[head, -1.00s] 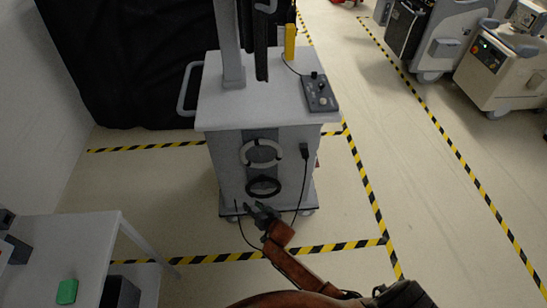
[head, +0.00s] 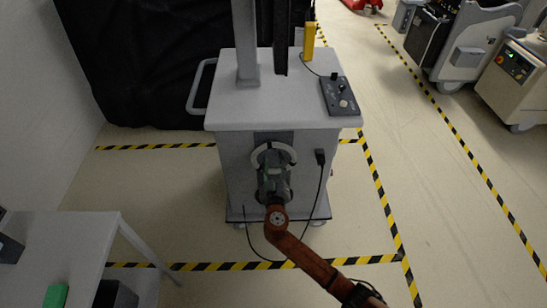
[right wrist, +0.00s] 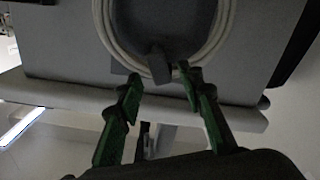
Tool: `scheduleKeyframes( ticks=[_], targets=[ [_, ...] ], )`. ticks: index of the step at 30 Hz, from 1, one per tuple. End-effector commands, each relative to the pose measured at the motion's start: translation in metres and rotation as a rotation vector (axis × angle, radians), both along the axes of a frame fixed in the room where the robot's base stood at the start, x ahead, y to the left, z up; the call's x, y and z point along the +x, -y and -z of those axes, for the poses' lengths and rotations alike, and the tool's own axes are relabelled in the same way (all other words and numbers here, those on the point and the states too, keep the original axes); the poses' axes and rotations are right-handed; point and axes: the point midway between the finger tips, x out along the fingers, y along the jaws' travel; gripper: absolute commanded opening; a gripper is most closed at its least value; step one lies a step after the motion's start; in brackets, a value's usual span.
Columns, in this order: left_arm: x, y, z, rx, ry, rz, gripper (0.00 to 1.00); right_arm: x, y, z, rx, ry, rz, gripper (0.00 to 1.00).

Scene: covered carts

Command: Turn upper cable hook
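The grey cart (head: 228,165) stands ahead of me. On its front panel a white cable coil (head: 287,150) hangs around the upper cable hook, which my gripper largely hides in the head view. In the right wrist view the coil (right wrist: 112,45) curves round the dark grey hook (right wrist: 160,66). My right gripper (head: 273,172) is in front of the panel, and the lower black coil is mostly hidden behind it. In the right wrist view the fingers (right wrist: 160,78) are open, with the hook's end in the gap near their tips. I cannot tell whether they touch it. My left gripper is not in view.
A black cable (head: 317,190) hangs down the cart's right front. A control box (head: 340,95) lies on the cart top. A grey table (head: 65,250) with a green item (head: 56,295) is at lower left. Floor is clear right of the cart.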

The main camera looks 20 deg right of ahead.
Motion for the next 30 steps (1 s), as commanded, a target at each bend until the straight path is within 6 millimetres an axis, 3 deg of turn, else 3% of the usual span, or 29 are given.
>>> scheduleKeyframes(
  ticks=[6,15,30],
  targets=[
    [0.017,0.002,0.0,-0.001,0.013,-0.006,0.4,0.02,0.006,0.001,-0.001,-0.001,0.0,0.35],
    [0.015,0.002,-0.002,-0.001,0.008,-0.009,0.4,0.023,0.006,0.001,0.001,-0.001,-0.001,0.35],
    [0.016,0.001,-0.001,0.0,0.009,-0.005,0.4,0.022,0.006,0.001,0.001,-0.001,-0.001,0.01]
  ],
)
